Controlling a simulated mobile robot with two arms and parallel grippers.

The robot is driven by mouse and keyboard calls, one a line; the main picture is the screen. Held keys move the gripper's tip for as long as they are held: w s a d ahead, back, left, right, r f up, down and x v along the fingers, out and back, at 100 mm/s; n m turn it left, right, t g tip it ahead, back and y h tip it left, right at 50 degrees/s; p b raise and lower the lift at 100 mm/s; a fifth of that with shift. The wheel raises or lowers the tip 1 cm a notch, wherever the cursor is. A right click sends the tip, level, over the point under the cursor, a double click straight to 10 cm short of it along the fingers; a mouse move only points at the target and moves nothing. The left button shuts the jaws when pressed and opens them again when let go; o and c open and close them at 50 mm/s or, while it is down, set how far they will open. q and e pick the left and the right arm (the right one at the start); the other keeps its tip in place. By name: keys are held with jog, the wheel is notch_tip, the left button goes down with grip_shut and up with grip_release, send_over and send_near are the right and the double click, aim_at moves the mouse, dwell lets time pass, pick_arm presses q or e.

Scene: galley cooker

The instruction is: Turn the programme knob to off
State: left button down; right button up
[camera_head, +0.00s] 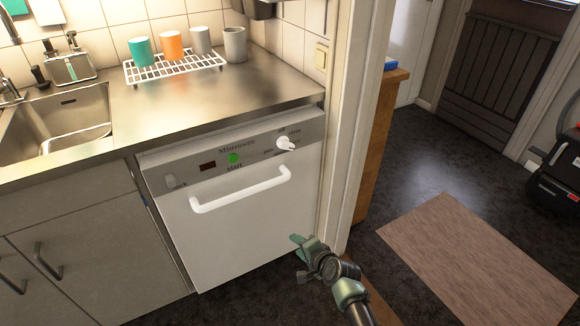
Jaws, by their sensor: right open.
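The programme knob (286,143) is a small white knob at the right end of the dishwasher's (250,225) grey control panel, with small printed labels around it. Its pointed part seems to face right, away from the "off" label above it, but it is too small to be sure. My right gripper (297,246) is open and empty, low in front of the dishwasher's right edge, well below the knob and apart from it. My left gripper is not in view.
A white bar handle (240,190) sticks out below the panel, with a green start button (233,158) above it. A door frame (350,130) stands close on the right. The counter (200,95) overhangs the panel. A rack (175,67) holds several cups.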

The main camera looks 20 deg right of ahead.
jog(key=w+d+r+m+t+b, duration=0.1)
jog(key=w+r+m+t+b, duration=0.1)
jog(key=w+r, duration=0.35)
jog(key=w+d+r+m+t+b, duration=0.1)
jog(key=w+r+m+t, duration=0.15)
jog(key=r, duration=0.65)
jog(key=m+t+y+b, duration=0.1)
jog(key=m+t+b, duration=0.1)
jog(key=m, duration=0.1)
send_near(288, 148)
jog(key=w, duration=0.3)
jog(key=w+a+b, duration=0.1)
jog(key=w, duration=0.3)
jog(key=shift+w+a, duration=0.25)
jog(key=shift+w, duration=0.45)
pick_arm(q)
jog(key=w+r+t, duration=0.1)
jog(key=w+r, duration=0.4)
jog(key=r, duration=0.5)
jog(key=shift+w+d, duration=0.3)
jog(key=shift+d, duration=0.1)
pick_arm(e)
jog(key=shift+a, duration=0.1)
grip_shut()
